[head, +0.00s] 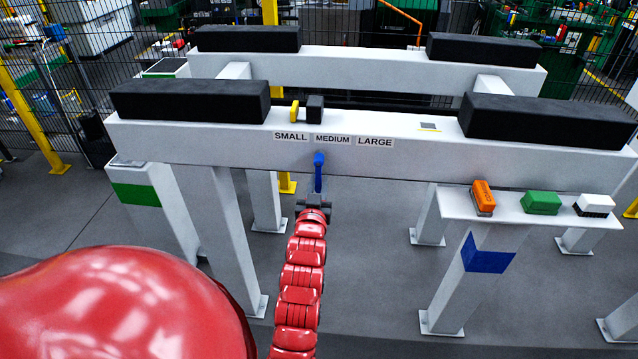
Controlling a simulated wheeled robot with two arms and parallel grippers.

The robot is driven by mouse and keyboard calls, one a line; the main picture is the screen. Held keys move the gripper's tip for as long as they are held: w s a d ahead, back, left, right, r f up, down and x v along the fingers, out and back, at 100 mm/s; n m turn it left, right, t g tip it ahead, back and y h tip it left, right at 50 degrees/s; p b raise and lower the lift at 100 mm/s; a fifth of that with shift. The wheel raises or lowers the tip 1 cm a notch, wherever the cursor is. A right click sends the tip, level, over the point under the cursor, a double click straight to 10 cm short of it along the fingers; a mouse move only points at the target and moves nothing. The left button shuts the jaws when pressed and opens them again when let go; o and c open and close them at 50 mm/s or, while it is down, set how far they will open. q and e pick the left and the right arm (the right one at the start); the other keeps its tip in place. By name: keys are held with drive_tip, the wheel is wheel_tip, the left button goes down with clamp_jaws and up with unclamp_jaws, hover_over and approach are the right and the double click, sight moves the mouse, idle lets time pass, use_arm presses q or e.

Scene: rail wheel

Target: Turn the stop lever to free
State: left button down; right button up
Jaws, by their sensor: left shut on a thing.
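The blue stop lever (319,172) is on the front face of the near white beam, just below the MEDIUM label. It hangs almost straight down from its top end. My left gripper (315,197), dark grey at the end of the red arm, is shut on the lever's lower end and hides its tip. No marking for "free" can be made out. My right gripper is not in view.
The white beam (420,153) carries black pads, a small yellow block (294,112) and a black block (315,108). A side shelf (520,220) at right holds an orange block (483,197), a green block (541,202) and a white-and-black block (594,205). White legs stand below.

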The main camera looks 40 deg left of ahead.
use_arm(q)
drive_tip(key=c, duration=0.7)
unclamp_jaws()
drive_tip(key=shift+c, duration=0.2)
drive_tip(key=shift+s, duration=0.1)
drive_tip(key=p+v, duration=0.5)
drive_tip(key=v, duration=1.2)
drive_tip(key=shift+p, duration=0.35)
drive_tip(key=shift+s+d+f, duration=0.1)
drive_tip(key=shift+d, duration=0.05)
